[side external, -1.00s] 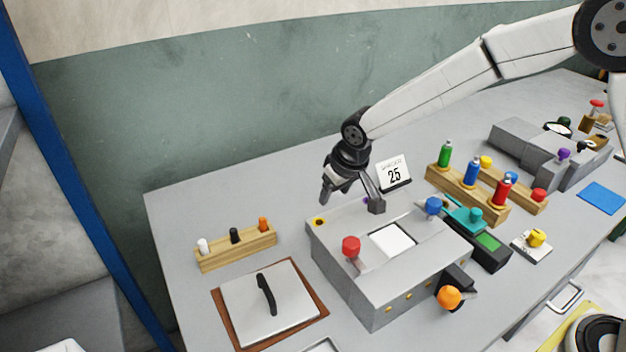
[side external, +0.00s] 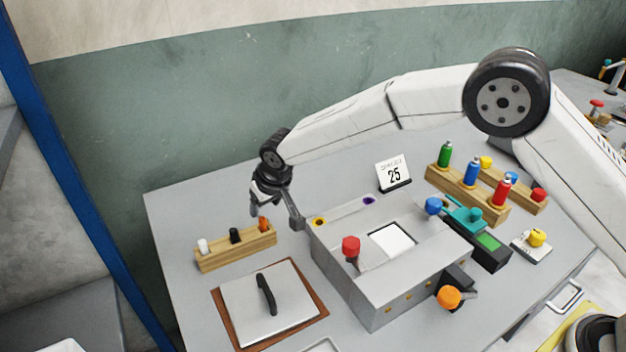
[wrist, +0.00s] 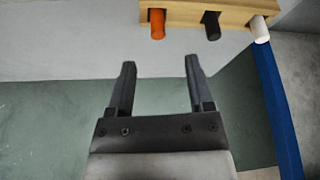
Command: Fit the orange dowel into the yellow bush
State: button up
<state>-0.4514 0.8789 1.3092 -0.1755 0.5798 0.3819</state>
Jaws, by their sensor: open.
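The orange dowel (side external: 264,224) stands at the right end of a wooden rack (side external: 237,252). The yellow bush (side external: 320,221) is a ring around a dark hole in the top left corner of the grey press block (side external: 376,318). My gripper (side external: 276,217) is open and empty, above and around the dowel's end of the rack in the side view. In the wrist view my gripper (wrist: 159,68) has its fingers spread with nothing between them.
A black dowel (side external: 235,235) and a white dowel (side external: 203,246) share the rack. A red knob (side external: 351,247) rises from the block, and a purple bush (side external: 369,200) sits in its top. A handled plate (side external: 285,308) lies in front of the rack.

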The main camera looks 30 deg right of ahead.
aim_at(262, 218)
jog(key=shift+x, duration=0.85)
jog(key=shift+x, duration=2.6)
jog(key=shift+d, duration=0.1)
grip_shut()
